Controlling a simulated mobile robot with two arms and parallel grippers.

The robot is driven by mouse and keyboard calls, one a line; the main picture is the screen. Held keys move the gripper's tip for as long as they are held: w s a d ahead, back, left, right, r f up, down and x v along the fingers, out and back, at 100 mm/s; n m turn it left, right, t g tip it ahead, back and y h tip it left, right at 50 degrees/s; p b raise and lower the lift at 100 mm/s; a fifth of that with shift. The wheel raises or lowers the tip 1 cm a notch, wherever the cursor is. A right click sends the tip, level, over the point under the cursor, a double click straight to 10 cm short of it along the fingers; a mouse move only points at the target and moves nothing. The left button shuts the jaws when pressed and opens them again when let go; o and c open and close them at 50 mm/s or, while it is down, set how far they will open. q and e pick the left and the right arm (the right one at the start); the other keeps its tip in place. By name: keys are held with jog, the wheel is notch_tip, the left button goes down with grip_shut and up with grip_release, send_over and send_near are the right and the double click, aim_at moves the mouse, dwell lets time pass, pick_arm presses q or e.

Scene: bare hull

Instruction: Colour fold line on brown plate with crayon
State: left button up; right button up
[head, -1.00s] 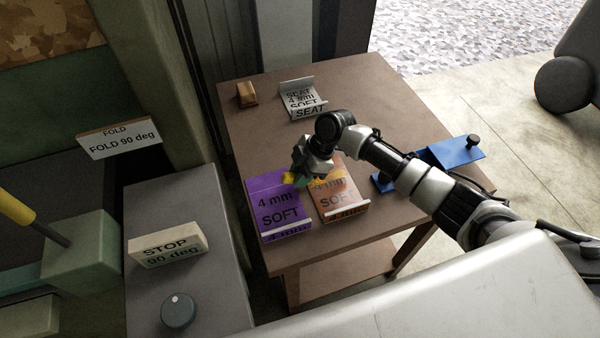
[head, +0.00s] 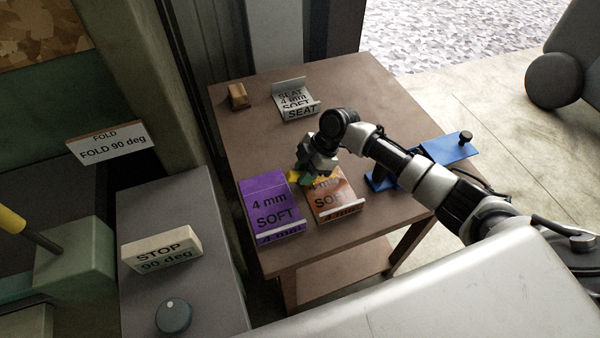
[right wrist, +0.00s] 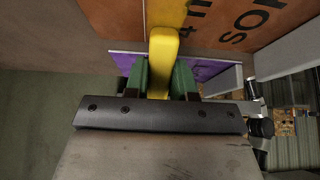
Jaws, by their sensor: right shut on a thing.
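The brown plate (head: 335,203), marked "4 mm SOFT", lies on the table with its raised lip towards the near side. It also shows in the right wrist view (right wrist: 225,18). My right gripper (head: 304,176) is at the plate's far left part and hides some of it. Its green fingers (right wrist: 160,78) are shut on a yellow crayon (right wrist: 162,58), which points towards the brown plate. A yellow band shows beyond the crayon on the plate; I cannot tell whether the crayon tip touches. My left gripper is not in view.
A purple plate (head: 268,198) lies close to the left of the brown one. A grey plate (head: 295,100) and a small brown block (head: 237,96) are at the back of the table (head: 255,140). A blue fixture (head: 447,148) stands to the right, behind my arm.

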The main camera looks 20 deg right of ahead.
jog(key=shift+w+d+f+b, duration=0.1)
jog(key=shift+d+b, duration=0.3)
jog(key=shift+d, duration=1.6)
jog(key=shift+d+f+b, duration=0.1)
jog(key=shift+d+b, duration=0.25)
jog(key=shift+d, duration=1.6)
jog(key=shift+a, duration=0.1)
jog(key=shift+a+r+p, duration=0.1)
jog(key=shift+a+p, duration=0.25)
jog(key=shift+a, duration=0.65)
jog(key=shift+a+p, duration=0.4)
jog(key=shift+a, duration=3.9)
notch_tip(320, 180, up, 7)
jog(key=p, duration=0.6)
jog(key=shift+r, duration=0.1)
jog(key=shift+f, duration=0.2)
